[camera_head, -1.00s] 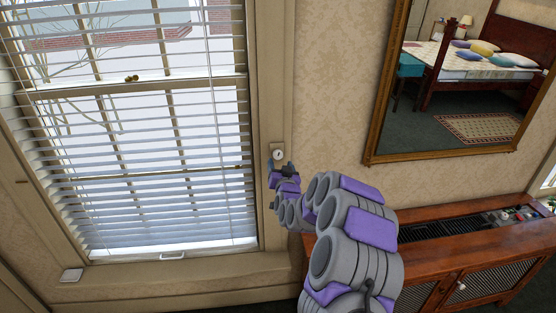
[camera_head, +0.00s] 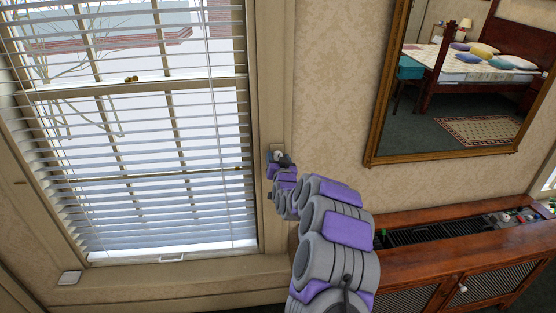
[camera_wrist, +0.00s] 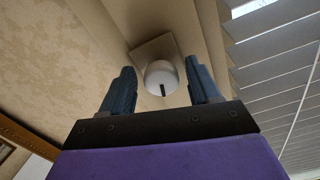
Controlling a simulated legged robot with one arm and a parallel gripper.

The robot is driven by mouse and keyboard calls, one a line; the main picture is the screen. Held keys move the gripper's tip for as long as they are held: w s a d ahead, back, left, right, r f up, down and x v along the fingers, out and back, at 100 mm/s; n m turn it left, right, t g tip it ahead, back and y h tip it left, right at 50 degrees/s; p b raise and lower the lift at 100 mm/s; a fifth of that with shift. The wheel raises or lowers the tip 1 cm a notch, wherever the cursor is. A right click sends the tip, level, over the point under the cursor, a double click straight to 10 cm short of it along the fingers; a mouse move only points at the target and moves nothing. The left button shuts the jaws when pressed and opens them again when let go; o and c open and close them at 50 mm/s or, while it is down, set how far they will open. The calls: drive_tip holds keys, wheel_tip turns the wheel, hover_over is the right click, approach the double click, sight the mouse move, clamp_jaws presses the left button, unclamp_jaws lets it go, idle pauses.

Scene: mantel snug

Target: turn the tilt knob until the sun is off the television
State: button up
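The tilt knob (camera_wrist: 161,77) is a white round knob with a dark pointer mark, on a square plate (camera_wrist: 150,48) on the window frame. In the wrist view my gripper (camera_wrist: 163,82) is open, with one blue finger on each side of the knob and visible gaps between. In the head view my gripper (camera_head: 280,158) covers most of the knob. The white blinds (camera_head: 150,160) hang over the window with slats tilted partly open, and outdoors shows through them. No television is in view.
A gold-framed mirror (camera_head: 377,120) hangs right of the window and reflects a bed. A wooden cabinet (camera_head: 450,240) with mesh doors stands below it. The window sill (camera_head: 190,275) runs below the blinds. Patterned wall lies between window and mirror.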

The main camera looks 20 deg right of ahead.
drive_tip(key=c, duration=0.9)
drive_tip(key=shift+m+b, duration=0.4)
drive_tip(key=shift+m, duration=0.6)
drive_tip(key=o, duration=1)
drive_tip(key=shift+s, duration=0.1)
drive_tip(key=p+v, duration=0.2)
drive_tip(key=v, duration=1.5)
drive_tip(key=shift+p, duration=0.35)
